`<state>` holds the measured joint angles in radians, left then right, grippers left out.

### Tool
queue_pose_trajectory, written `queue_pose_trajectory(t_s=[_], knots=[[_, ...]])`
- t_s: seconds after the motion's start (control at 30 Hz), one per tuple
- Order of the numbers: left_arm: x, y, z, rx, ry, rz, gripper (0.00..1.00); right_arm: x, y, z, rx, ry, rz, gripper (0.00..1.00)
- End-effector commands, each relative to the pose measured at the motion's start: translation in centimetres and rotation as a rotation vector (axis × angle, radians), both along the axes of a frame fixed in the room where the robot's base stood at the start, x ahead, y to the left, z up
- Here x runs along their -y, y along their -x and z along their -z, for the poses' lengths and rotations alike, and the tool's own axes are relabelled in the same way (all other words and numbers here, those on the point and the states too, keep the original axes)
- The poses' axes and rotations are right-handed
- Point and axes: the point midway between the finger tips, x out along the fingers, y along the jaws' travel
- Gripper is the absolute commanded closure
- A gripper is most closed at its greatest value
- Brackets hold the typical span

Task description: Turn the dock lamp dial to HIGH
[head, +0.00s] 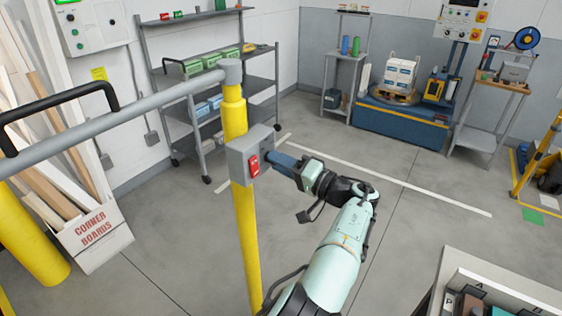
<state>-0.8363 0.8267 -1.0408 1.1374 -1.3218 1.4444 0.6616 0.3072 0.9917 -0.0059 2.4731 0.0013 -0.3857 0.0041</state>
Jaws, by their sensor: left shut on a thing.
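A grey box (250,152) is fixed near the top of a yellow post (246,230) and carries a red panel or switch (253,166). My left gripper (272,158) is up against the right side of this box. It is shut on a small part there, which looks to be the dial. The fingers hide the dial, so its pointer and the HIGH mark cannot be read. My right gripper is not in view.
A grey rail (140,105) with a black handle (60,102) runs left from the post. A wall control box (92,28), shelving (212,85) and a corner-boards carton (92,238) stand at left. A blue machine (400,118) stands at the back. The middle floor is clear.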

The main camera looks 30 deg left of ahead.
Motion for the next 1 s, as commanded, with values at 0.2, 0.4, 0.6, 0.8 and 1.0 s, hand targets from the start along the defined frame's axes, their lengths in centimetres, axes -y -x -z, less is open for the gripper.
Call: queue_pose_trajectory(t_s=[0.2,0.4,0.6,0.8,1.0], knots=[[0.01,0.03,0.04,-0.026,-0.001,-0.001,1.0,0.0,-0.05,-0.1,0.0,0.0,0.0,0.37],[0.01,0.03,0.04,-0.028,-0.001,0.0,1.0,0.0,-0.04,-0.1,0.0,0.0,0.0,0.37],[0.01,0.03,0.04,-0.027,-0.002,0.0,0.5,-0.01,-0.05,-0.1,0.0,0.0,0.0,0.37],[0.01,0.02,0.02,-0.026,-0.002,0.0,0.44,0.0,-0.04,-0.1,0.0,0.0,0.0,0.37],[0.53,0.04,0.05,-0.025,-0.002,0.001,0.44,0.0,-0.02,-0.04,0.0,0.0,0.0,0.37]])
